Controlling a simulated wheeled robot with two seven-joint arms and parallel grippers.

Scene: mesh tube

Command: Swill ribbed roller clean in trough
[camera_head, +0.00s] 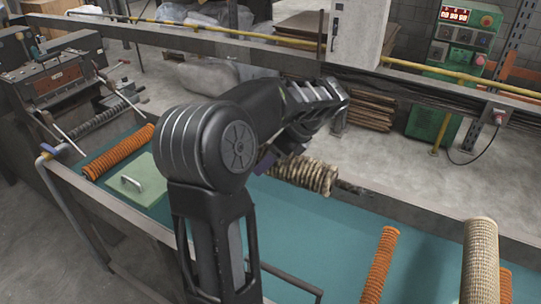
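A beige-brown ribbed roller (308,177) with a dark shaft at its right end lies slantwise over the teal surface, near the far rail. It looks dirty or worn. My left arm comes up from the bottom and bends over to the roller's left end. The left gripper (268,160) is mostly hidden behind my own arm, next to that end; I cannot tell whether its fingers hold the roller. The long trough (330,235) has a teal floor or liquid, framed by grey rails. Whether the roller touches the teal surface is unclear. My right gripper is not in view.
Orange ribbed rollers lie at the left (118,152) and lower right (380,265). A beige textured roller (480,262) stands out at right, with another orange piece behind it. A green lid with handle (145,180) sits at left. The middle of the teal area is clear.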

